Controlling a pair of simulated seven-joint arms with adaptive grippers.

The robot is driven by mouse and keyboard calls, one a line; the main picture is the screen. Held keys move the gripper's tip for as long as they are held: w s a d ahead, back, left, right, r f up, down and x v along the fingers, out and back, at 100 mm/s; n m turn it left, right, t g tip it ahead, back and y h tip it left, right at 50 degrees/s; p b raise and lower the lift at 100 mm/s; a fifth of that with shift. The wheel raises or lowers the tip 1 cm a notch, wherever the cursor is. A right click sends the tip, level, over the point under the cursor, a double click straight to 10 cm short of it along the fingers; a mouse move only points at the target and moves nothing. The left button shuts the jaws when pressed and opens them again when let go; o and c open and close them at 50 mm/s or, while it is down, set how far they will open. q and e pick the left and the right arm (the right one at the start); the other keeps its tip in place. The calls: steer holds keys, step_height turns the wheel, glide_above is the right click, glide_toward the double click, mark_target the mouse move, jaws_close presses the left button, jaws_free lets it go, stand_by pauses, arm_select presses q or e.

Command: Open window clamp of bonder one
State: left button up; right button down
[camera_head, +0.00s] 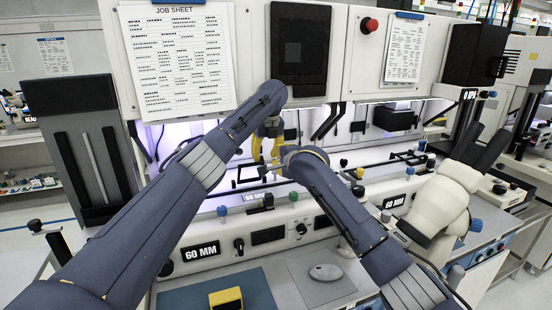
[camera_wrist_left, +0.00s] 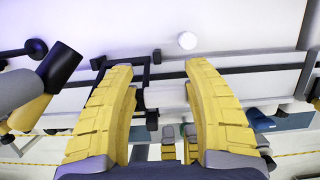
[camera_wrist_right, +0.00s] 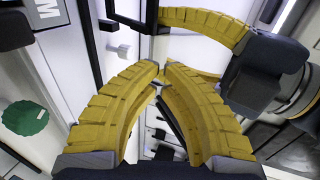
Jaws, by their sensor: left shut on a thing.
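Bonder one is the white machine with the job sheet (camera_head: 180,55) on its upper panel. My left gripper (camera_head: 268,150) reaches into its lit work area. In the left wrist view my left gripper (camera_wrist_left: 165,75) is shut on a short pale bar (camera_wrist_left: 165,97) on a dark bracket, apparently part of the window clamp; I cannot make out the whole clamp. My right gripper (camera_wrist_right: 160,72) is beside the left one, its fingertips together, with nothing clearly between them. In the head view its fingers are mostly hidden by my forearms. The left gripper's yellow finger (camera_wrist_right: 215,25) also shows in the right wrist view.
A row of knobs and a panel labelled 60 MM (camera_head: 201,251) run along the front. A yellow block (camera_head: 226,298) lies on a blue mat and a grey mouse (camera_head: 326,272) on a grey mat. A green knob (camera_wrist_right: 25,118) is near my right wrist.

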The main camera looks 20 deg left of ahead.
arm_select(q)
steer(key=shift+w+d, duration=0.15)
steer(key=shift+d, duration=0.4)
arm_select(e)
steer(key=shift+x, duration=1.35)
steer(key=shift+w, duration=0.1)
arm_select(q)
steer(key=o, duration=1.4)
steer(key=shift+w+d+f, duration=0.1)
steer(key=shift+w+d, duration=0.05)
steer(key=shift+d, duration=0.05)
arm_select(e)
steer(key=shift+w+r, duration=0.1)
steer(key=shift+w, duration=0.4)
arm_select(q)
steer(key=shift+a, duration=0.15)
arm_select(e)
steer(key=shift+a, duration=0.2)
arm_select(q)
steer(key=shift+r, duration=0.2)
